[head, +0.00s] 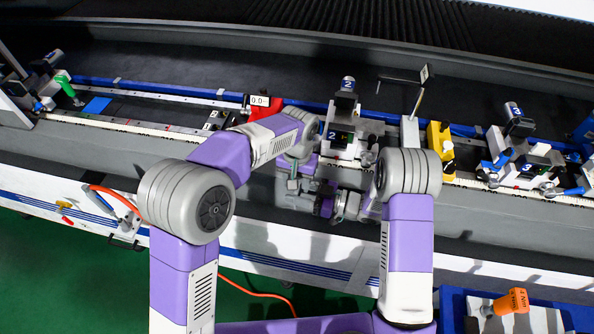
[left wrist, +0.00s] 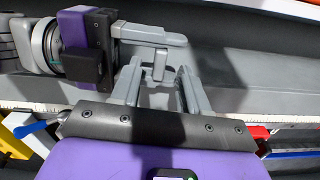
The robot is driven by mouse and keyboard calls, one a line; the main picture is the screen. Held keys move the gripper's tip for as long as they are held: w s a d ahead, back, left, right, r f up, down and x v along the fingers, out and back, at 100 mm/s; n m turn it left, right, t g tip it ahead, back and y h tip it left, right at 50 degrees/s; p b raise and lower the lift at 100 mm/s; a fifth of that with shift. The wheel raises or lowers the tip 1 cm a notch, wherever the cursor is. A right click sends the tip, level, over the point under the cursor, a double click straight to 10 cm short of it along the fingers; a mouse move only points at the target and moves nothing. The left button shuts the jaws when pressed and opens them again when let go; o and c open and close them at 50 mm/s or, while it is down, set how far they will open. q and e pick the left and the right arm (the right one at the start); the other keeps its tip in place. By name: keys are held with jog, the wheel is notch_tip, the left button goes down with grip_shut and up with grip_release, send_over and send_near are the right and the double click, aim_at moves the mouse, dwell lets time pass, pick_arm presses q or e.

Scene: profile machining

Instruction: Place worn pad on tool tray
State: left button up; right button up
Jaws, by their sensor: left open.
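My left gripper (head: 298,188) hangs over the grey front ledge of the machine, below the vise marked 2. In the left wrist view its two grey fingers (left wrist: 160,72) are spread apart. My right gripper (head: 325,205) comes in from the right and meets it there, its grey finger (left wrist: 152,36) lying across the left fingertips. A small grey piece (left wrist: 160,66) shows between the left fingers; I cannot tell whether it is the worn pad or part of the right gripper. A blue-edged tray (head: 448,308), likely the tool tray, is at the lower right.
An orange tool (head: 512,301) lies in the tray. The vise marked 2 (head: 341,136), a yellow block (head: 440,150) and the vise marked 3 (head: 524,168) stand along the rail. A red block (head: 266,108) is left of vise 2. An orange hose (head: 258,293) hangs in front.

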pick_arm(q)
notch_tip(320, 180, down, 7)
jog(key=shift+r, duration=0.1)
dwell(0.3)
grip_shut()
pick_arm(e)
jog(key=o, duration=1.2)
jog(key=shift+o, duration=0.2)
